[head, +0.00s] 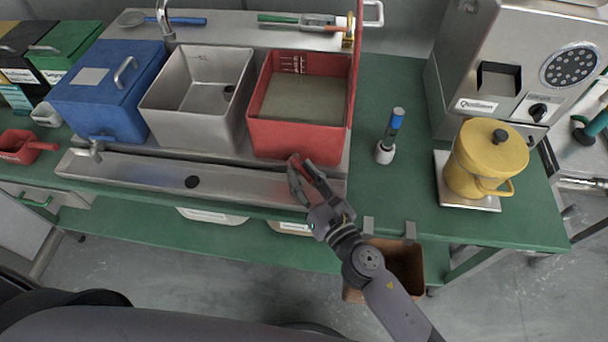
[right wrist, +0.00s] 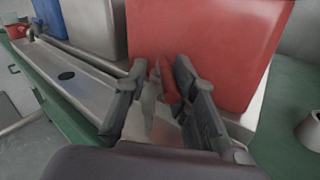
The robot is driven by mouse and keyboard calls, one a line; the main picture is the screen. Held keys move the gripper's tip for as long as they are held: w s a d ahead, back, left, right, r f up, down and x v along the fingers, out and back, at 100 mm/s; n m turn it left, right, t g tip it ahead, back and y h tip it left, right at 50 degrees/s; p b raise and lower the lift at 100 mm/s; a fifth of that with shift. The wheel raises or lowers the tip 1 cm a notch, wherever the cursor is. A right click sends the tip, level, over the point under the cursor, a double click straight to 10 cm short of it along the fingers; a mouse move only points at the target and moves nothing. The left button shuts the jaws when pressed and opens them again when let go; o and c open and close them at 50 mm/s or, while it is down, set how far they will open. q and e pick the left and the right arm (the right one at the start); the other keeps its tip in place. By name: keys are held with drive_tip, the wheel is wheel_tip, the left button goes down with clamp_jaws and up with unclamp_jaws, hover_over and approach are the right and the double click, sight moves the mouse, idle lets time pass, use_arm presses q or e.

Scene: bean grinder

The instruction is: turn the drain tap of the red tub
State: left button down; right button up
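The red tub (head: 300,137) stands on the metal sink top at the back of the green bench, with greyish contents. It fills the upper part of the right wrist view (right wrist: 205,45). Its drain tap, with a red handle (right wrist: 168,85), is low at the front wall. My right gripper (head: 301,166) is at the tap, in front of the tub. In the right wrist view its two fingers stand apart (right wrist: 160,75), one on each side of the red handle. Contact with the handle is unclear. The tap is partly hidden by the fingers in the head view. My left gripper is not in view.
A metal trough (head: 230,184) runs below the tub, with a drain hole. A grey tub (head: 190,115) and a lidded blue tub (head: 100,105) stand to the left. A blue-topped tool (head: 391,135) and a yellow canister (head: 475,160) stand to the right.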

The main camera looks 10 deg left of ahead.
drive_tip(key=shift+w+d+f, duration=0.1)
drive_tip(key=shift+d+f, duration=0.05)
drive_tip(key=shift+d, duration=0.1)
drive_tip(key=v, duration=1.2)
